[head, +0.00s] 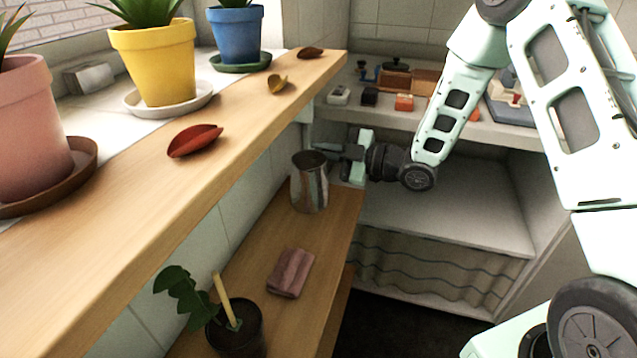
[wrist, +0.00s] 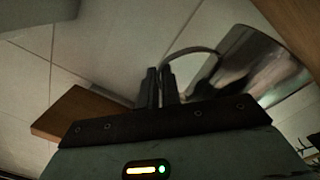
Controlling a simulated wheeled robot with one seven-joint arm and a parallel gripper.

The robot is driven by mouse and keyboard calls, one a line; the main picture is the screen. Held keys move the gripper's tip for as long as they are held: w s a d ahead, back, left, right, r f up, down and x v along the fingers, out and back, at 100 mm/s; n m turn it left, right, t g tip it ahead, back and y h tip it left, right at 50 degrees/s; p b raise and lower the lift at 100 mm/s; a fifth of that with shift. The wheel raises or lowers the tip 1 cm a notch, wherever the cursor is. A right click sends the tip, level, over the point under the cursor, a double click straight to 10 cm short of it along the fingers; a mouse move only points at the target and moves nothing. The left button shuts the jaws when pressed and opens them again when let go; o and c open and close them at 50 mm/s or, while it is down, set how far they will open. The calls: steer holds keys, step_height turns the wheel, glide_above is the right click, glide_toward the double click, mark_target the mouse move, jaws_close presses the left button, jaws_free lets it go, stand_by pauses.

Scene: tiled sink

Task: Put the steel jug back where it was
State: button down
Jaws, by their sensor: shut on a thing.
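The steel jug (head: 310,182) is upright at the far end of the lower wooden shelf, close to the tiled wall. I cannot tell whether its base touches the wood. My gripper (head: 328,149) reaches in from the right at the height of the jug's rim. In the wrist view, the jug (wrist: 258,68) is to the right of my gripper (wrist: 160,75), its curved handle running to the fingers. The fingers are shut on the handle. In the head view the handle is hidden by the gripper.
A pink folded cloth (head: 291,272) and a dark pot with a plant (head: 238,330) are nearer on the lower shelf (head: 341,222). A back shelf (head: 480,130) holds small items.

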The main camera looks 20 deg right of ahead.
steer(key=shift+f, duration=2.6)
steer(key=shift+f+b, duration=0.15)
steer(key=shift+b, duration=0.15)
steer(key=c, duration=1.6)
jaws_free()
steer(key=shift+r, duration=0.2)
steer(key=v, duration=1.2)
